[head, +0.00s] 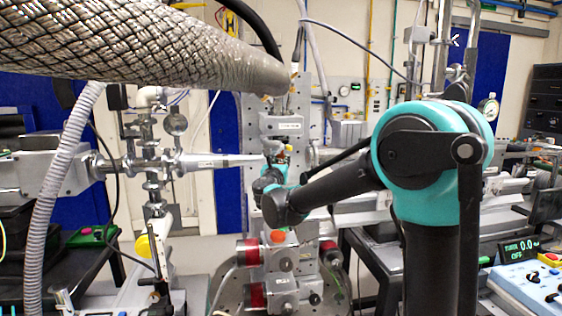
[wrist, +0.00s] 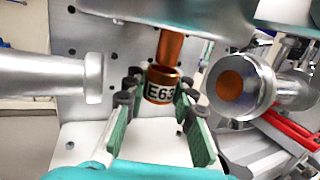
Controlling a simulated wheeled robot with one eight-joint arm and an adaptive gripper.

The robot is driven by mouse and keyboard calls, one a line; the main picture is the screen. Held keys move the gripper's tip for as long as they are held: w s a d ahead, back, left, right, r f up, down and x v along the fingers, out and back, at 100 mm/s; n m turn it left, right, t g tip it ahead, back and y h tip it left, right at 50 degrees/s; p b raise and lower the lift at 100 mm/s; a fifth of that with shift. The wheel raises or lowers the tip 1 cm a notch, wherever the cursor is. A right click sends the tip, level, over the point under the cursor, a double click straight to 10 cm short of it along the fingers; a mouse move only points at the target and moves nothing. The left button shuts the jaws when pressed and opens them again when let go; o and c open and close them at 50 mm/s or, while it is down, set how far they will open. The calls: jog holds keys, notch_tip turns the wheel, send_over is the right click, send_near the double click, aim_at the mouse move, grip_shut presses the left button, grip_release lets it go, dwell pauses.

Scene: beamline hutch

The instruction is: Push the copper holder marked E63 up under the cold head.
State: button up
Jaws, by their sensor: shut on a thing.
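The cold head's copper rod (wrist: 172,42) comes down from a grey body directly above. Its lower end meets the holder's top edge in the picture; I cannot tell whether they touch or a small gap is left. In the head view my gripper (head: 273,178) is small and partly hidden by my arm, below the grey block (head: 282,126).
In the wrist view a silver nozzle (wrist: 60,78) points in from the left, close to the fingers. A round silver port with an orange-brown face (wrist: 231,85) stands close on the right. A perforated plate (wrist: 97,38) is behind. A braided hose (head: 140,45) crosses the head view's top.

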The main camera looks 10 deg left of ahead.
jog(key=shift+r, duration=0.6)
dwell(0.7)
jog(key=o, duration=0.4)
dwell(0.4)
jog(key=shift+o, duration=0.9)
jog(key=o, duration=0.6)
jog(key=shift+c, duration=0.2)
